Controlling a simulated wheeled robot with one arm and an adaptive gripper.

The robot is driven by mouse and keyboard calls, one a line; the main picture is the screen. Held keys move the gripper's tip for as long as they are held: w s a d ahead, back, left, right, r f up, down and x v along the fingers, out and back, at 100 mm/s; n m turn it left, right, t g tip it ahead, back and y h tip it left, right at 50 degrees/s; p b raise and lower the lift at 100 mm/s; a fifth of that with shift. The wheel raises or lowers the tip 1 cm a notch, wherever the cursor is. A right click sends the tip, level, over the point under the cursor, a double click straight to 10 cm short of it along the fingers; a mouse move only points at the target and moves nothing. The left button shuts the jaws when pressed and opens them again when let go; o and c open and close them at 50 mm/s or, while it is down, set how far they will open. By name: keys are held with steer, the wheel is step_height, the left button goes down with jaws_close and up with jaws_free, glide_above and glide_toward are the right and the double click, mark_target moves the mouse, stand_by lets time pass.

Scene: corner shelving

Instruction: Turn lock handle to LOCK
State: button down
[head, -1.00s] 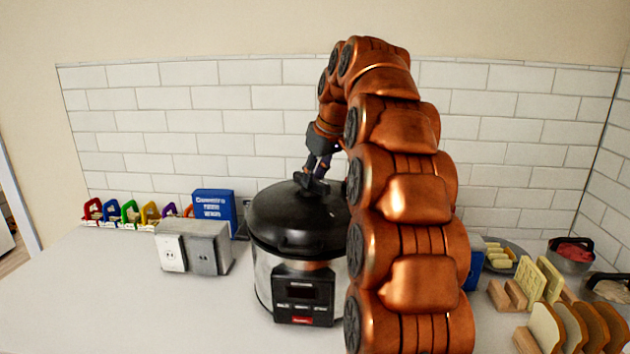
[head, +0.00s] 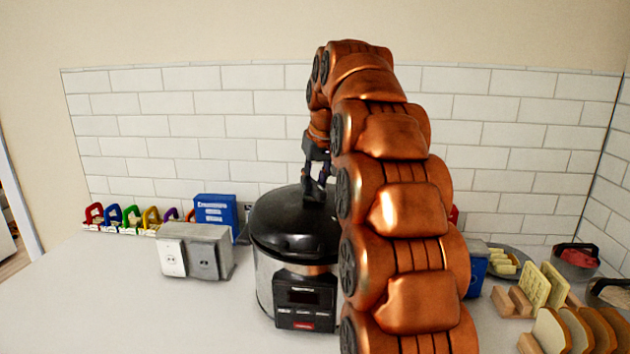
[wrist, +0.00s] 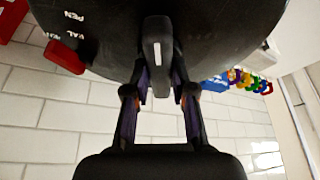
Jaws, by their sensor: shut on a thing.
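A round black-lidded pressure cooker (head: 297,222) with a steel body stands on the counter. Its dark lock handle (wrist: 157,45), with a white mark, is on the lid. My gripper (head: 314,190) reaches down to the lid from behind my arm. In the wrist view, my gripper's fingers (wrist: 160,92) are on both sides of the handle, shut on it. White lettering on the lid (wrist: 105,30) shows at the upper left, partly cut off, with "PEN" legible. A red tab (wrist: 65,57) is at the lid's edge. My arm hides the cooker's right side in the head view.
A grey socket box (head: 194,250) and a blue sign (head: 215,211) stand left of the cooker. Several coloured clips (head: 131,217) line the wall. Bread slices (head: 580,328) and a plate (head: 512,258) are at the right. The left front counter is clear.

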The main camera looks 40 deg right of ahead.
mark_target(320, 187)
steer(key=c, duration=1)
jaws_free()
steer(key=shift+o, duration=0.2)
steer(key=shift+v, duration=3.15)
steer(key=shift+s+r, duration=0.2)
steer(key=shift+r, duration=0.3)
